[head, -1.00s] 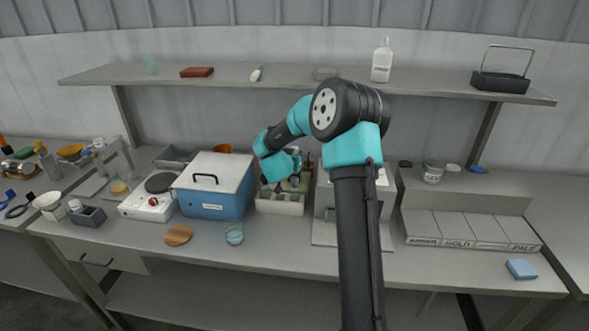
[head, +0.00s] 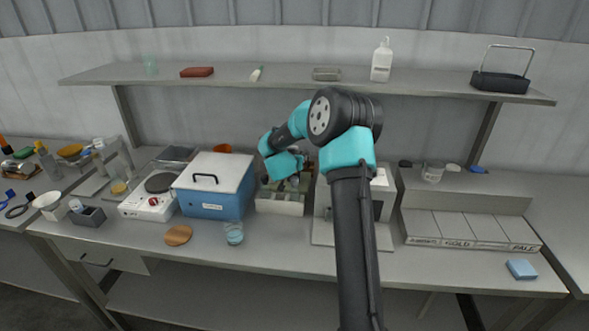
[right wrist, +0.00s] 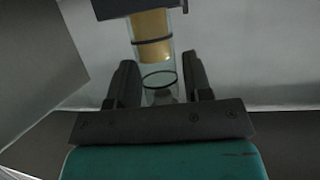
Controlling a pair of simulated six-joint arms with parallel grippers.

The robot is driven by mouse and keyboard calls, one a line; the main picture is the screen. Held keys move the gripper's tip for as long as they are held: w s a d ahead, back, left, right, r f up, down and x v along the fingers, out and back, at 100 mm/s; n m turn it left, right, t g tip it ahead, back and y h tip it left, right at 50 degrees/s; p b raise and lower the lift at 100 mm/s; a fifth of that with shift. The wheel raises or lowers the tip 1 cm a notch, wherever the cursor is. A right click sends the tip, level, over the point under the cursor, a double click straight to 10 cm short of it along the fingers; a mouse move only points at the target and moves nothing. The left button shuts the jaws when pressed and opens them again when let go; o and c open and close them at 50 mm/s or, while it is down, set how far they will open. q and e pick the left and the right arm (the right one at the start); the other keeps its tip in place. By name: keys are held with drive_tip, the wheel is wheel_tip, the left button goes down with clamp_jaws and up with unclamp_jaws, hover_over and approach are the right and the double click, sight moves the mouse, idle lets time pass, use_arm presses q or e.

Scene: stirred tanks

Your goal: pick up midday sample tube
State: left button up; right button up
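My right gripper (right wrist: 160,88) is open, its two dark fingers on either side of a clear glass tube (right wrist: 160,72) with yellowish contents (right wrist: 152,38). Gaps show between the tube and both fingers. The tube's far end meets a dark block (right wrist: 135,8). No label can be read, so I cannot tell whether it is the midday sample tube. In the head view, my right gripper (head: 291,182) is over a pale rack box (head: 280,207) on the bench, and my arm hides part of it. My left gripper is not in view.
A blue box with a white lid (head: 212,205) stands left of the rack, close to it. A grey-white machine (head: 324,228) stands to its right, partly behind my arm. A glass jar (head: 234,233) and a cork disc (head: 178,236) lie in front. A shelf (head: 225,77) runs above.

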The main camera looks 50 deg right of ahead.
drive_tip(key=c, duration=0.7)
drive_tip(key=shift+c, duration=0.2)
drive_tip(key=shift+r, duration=0.1)
wheel_tip(320, 180, up, 10)
drive_tip(key=shift+f, duration=0.1)
idle(0.4)
